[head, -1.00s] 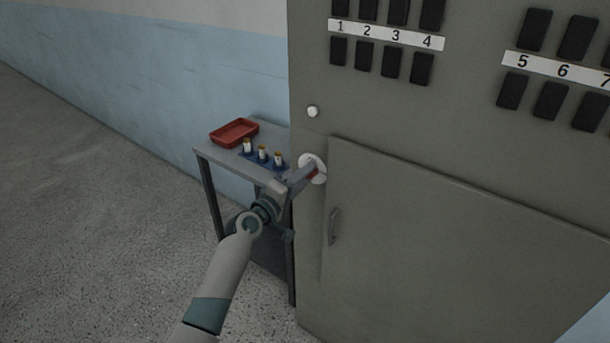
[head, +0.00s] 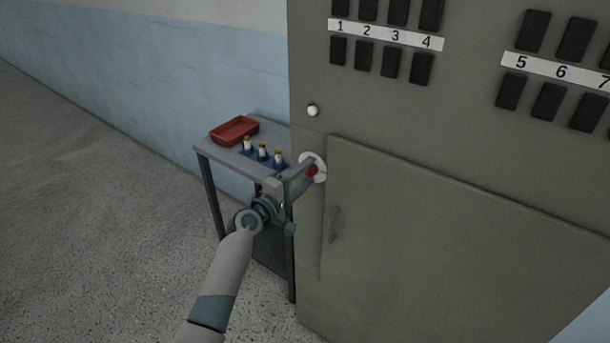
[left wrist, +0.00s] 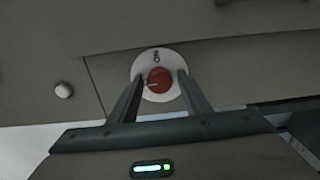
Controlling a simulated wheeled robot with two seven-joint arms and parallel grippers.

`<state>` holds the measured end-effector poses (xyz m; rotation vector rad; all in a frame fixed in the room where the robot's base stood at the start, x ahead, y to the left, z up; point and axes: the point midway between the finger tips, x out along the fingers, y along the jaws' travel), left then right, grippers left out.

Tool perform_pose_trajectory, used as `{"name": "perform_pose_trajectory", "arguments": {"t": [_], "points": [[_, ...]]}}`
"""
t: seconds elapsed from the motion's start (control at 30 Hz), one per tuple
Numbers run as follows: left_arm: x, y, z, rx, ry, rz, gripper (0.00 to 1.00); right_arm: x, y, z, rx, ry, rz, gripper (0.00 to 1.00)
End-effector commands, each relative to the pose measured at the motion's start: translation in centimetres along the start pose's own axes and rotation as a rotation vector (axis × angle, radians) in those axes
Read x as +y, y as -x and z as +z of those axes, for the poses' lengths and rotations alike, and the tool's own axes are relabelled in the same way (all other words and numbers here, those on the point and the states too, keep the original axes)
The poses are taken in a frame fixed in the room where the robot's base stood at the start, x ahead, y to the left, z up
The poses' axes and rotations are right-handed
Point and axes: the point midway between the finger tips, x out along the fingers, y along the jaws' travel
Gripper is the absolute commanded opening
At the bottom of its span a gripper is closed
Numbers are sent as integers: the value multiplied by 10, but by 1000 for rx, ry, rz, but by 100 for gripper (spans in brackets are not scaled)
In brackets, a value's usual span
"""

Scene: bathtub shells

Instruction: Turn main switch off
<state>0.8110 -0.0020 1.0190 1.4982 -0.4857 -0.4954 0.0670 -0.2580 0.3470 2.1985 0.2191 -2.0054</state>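The main switch is a red round knob (left wrist: 159,80) on a white round plate (left wrist: 146,66) on the front of a grey cabinet. In the head view the red knob (head: 312,170) shows at the cabinet's left edge, partly behind my fingers. My left gripper (head: 307,174) is open, with its fingertips on either side of the knob; in the left wrist view both fingers (left wrist: 160,77) stand apart with visible gaps to the knob. A pale mark on the knob points left in the left wrist view. Small writing above it is unreadable. My right gripper is not in view.
The grey cabinet (head: 440,210) carries a white button (head: 313,110), a door handle (head: 334,224) and rows of black switches (head: 393,65). A small table (head: 215,153) beside it holds a red tray (head: 235,130) and several small bottles (head: 263,153), close to my left forearm.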

Motion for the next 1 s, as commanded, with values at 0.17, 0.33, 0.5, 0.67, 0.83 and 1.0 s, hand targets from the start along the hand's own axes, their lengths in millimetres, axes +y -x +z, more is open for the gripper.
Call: {"name": "perform_pose_trajectory", "arguments": {"t": [0.17, 0.33, 0.5, 0.67, 0.83, 1.0], "points": [[0, 0, 0, 0, -1, 0, 49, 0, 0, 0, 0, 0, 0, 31], [0, 0, 0, 0, -2, 0, 49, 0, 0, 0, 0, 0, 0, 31], [0, 6, 0, 0, -3, 0, 49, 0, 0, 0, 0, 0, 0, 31], [-1, 21, 0, 0, -1, 1, 49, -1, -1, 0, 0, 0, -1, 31], [-2, 46, 0, 0, -3, 0, 49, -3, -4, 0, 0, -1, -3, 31], [-3, 79, -1, 1, -2, 0, 49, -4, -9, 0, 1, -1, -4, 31]]}}
